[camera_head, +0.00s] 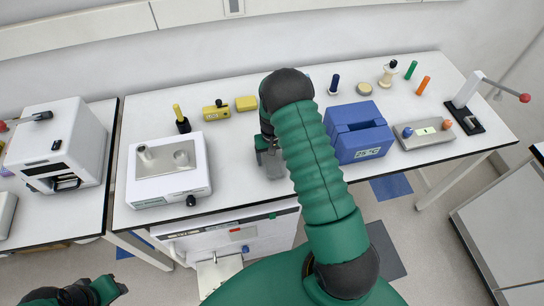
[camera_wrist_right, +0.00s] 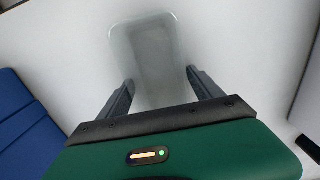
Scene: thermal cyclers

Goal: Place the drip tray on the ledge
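The drip tray (camera_wrist_right: 148,45) is a shallow grey translucent tray with rounded corners, seen on the white bench in the right wrist view. In the head view it shows partly (camera_head: 273,165), behind my right arm. My right gripper (camera_wrist_right: 160,78) has its fingers apart, one on each side of the tray's near end. I cannot tell whether they touch it. In the head view the right gripper (camera_head: 265,145) is mostly hidden by its arm. My left arm's dark end (camera_head: 70,294) shows at the lower left; its fingers are unclear. A small white ledge (camera_head: 214,272) juts out below the bench front.
A white instrument (camera_head: 168,172) stands left of the tray, a blue box (camera_head: 358,132) right of it. A grey block (camera_head: 424,134) and a stand with a red knob (camera_head: 468,105) are farther right. Small coloured items line the back. The bench front edge is near.

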